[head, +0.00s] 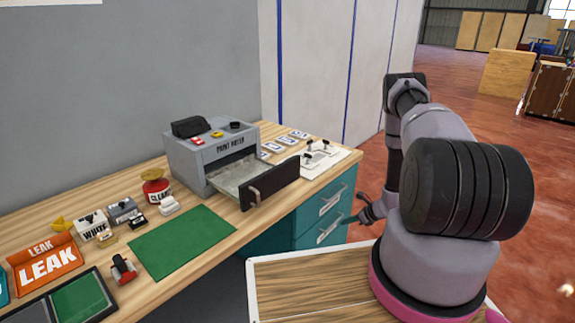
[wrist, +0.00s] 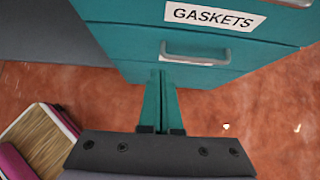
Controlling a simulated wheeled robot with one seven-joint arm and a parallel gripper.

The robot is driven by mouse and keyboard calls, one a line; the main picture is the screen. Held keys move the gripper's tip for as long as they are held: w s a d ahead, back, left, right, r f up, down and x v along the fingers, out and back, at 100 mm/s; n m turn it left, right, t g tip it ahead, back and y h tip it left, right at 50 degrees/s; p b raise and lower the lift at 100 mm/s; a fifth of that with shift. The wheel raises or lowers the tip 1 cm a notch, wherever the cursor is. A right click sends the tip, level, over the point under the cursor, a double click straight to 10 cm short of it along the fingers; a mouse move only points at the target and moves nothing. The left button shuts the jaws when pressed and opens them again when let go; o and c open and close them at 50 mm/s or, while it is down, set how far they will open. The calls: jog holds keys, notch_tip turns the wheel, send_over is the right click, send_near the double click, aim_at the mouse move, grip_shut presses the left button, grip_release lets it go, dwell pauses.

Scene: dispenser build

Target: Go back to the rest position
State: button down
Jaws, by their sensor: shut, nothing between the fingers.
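My arm is folded to the right in the head view, with my gripper (head: 368,213) low beside the teal drawer cabinet (head: 318,217). In the wrist view my gripper (wrist: 166,84) is shut and empty, its two fingers together. I cannot tell from these views whether the fingertips touch the cabinet.
Open red floor (head: 440,123) lies behind my arm.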

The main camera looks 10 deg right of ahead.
jog(key=w+a+r+n+g+y, duration=0.1)
jog(key=w+a+r+n, duration=0.25)
jog(key=r, duration=1.15)
jog(key=w+a+r+n+y, duration=0.2)
jog(key=a+r+n, duration=0.3)
jog(key=r, duration=1.1)
jog(key=s+a+r+n+g, duration=0.1)
jog(key=s+a+r+n, duration=0.1)
jog(key=r, duration=0.4)
jog(key=s+a+r+n, duration=0.2)
jog(key=a+r, duration=0.1)
jog(key=r, duration=0.4)
jog(key=s+a+r+n+g+h, duration=0.1)
jog(key=s+a+r+n, duration=0.15)
jog(key=s+r, duration=0.4)
jog(key=s+a+r+n+h, duration=0.1)
jog(key=s+r+n, duration=0.2)
jog(key=s+r, duration=0.4)
jog(key=s+d+r+n+t+h, duration=0.1)
jog(key=s+r+n+h, duration=0.1)
jog(key=s, duration=0.5)
jog(key=s+d+r+n+t+h, duration=0.1)
jog(key=s+r+n+t+h, duration=0.1)
jog(key=s+r+n, duration=0.2)
jog(key=shift+s+r+h, duration=0.3)
jog(key=shift+s+r, duration=1)
jog(key=shift+s, duration=1)
